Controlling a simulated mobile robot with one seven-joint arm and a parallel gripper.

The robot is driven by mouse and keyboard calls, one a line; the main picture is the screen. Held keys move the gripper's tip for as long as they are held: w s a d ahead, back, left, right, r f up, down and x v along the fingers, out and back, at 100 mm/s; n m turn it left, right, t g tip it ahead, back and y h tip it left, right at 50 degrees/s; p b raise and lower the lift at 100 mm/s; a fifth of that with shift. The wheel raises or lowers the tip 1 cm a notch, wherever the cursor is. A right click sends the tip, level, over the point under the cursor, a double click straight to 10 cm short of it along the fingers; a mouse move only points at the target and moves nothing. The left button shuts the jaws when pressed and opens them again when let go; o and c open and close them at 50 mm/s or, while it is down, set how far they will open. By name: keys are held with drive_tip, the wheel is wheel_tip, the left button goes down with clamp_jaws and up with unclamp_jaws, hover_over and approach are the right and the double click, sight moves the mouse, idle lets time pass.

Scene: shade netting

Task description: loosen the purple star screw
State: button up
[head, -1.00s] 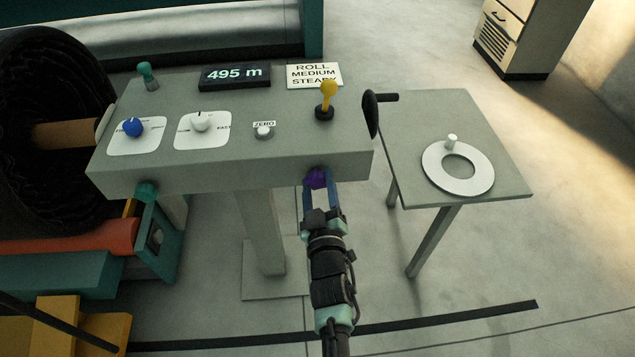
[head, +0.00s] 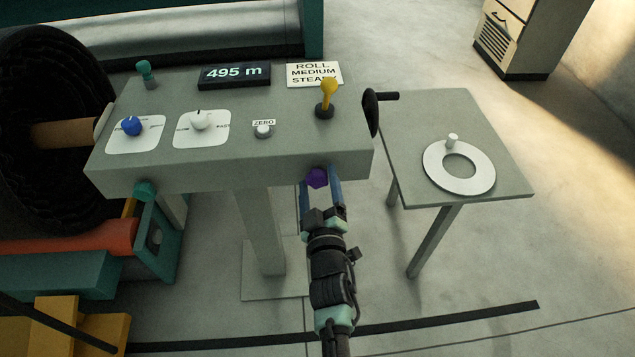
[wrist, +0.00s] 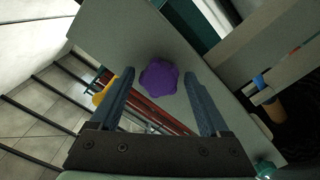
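The purple star screw (head: 317,178) is on the front face of the grey console (head: 240,170), near its right end. In the wrist view the purple star screw (wrist: 159,77) lies between and just beyond the tips of two blue fingers. My gripper (head: 319,186) is in front of the screw, pointing at it. In the wrist view my gripper (wrist: 157,78) is open, with a gap on both sides of the screw. No finger visibly touches it.
A yellow lever (head: 327,92) and a black crank (head: 372,113) are close by, above and right of the screw. A side table (head: 500,165) bears a white ring (head: 485,178).

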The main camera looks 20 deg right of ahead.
sight(318, 184)
drive_tip(key=shift+b+v, duration=0.4)
drive_tip(key=shift+v, duration=1.4)
drive_tip(key=shift+s+a, duration=0.2)
drive_tip(key=shift+s, duration=0.5)
drive_tip(key=o, duration=0.3)
